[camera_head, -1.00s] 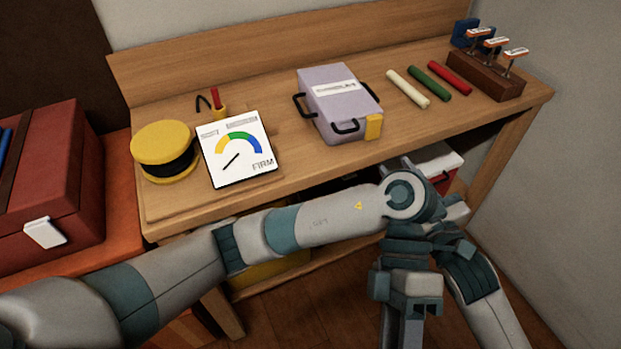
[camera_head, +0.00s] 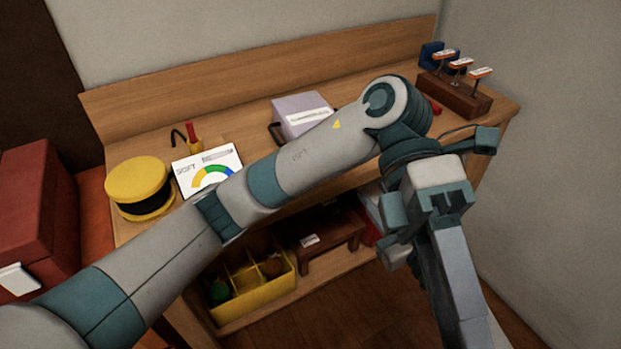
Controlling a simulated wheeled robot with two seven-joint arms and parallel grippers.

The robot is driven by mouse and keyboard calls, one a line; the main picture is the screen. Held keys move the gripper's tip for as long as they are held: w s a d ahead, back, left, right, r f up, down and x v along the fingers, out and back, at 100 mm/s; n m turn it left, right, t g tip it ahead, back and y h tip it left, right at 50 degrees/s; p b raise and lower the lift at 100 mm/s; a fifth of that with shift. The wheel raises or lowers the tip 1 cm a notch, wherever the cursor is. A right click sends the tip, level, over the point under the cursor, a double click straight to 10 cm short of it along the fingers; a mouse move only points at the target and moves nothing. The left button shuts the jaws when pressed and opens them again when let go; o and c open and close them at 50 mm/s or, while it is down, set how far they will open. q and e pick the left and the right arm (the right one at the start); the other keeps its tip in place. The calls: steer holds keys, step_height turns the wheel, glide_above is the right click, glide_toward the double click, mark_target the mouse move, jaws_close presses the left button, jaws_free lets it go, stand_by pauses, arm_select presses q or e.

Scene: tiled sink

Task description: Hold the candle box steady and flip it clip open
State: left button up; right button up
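The candle box, a lilac box (camera_head: 292,107) with a white label, sits on the wooden bench, behind my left arm. Its left black handle shows; its front, right side and yellow clip are hidden by the arm. My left arm reaches across from the left, and its wrist is right of the box, over the bench's front edge. My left gripper cannot be made out clearly among the overlapping parts there. My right gripper (camera_head: 438,203) is in front of the bench, right of and nearer than the box, apart from it. I cannot tell whether its fingers are open.
A yellow-topped round thing (camera_head: 138,182) and a gauge card (camera_head: 205,168) stand left on the bench. A wooden block with stamps (camera_head: 455,92) is at the back right. A yellow divided bin (camera_head: 255,300) is below. A red case (camera_head: 35,220) is at far left.

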arm_select(q)
steer(key=w+a+r+n+h, duration=0.1)
steer(key=w+a+r+h, duration=0.2)
steer(key=r, duration=0.7)
steer(key=w+a+r+n+g+h, duration=0.15)
steer(key=r+h, duration=0.25)
steer(key=r, duration=0.7)
steer(key=w+a+r+t+h, duration=0.1)
steer(key=w+a+r+h, duration=0.2)
steer(key=r, duration=0.7)
steer(key=w+f+n+t, duration=1.1)
steer(key=w+f, duration=0.2)
steer(key=f, duration=0.3)
steer(key=w+a+f+n+t+y, duration=0.3)
steer(key=w+a+f, duration=0.3)
steer(key=a, duration=0.3)
steer(key=w+a+f+n+t+y, duration=0.3)
steer(key=w+a+f+n, duration=0.3)
steer(key=a, duration=0.4)
steer(key=shift+w+f+y, duration=0.8)
steer(key=shift+w, duration=0.35)
steer(key=shift+d, duration=0.1)
steer(key=x, duration=1.7)
steer(key=shift+w+f, duration=0.15)
steer(key=shift+w, duration=0.05)
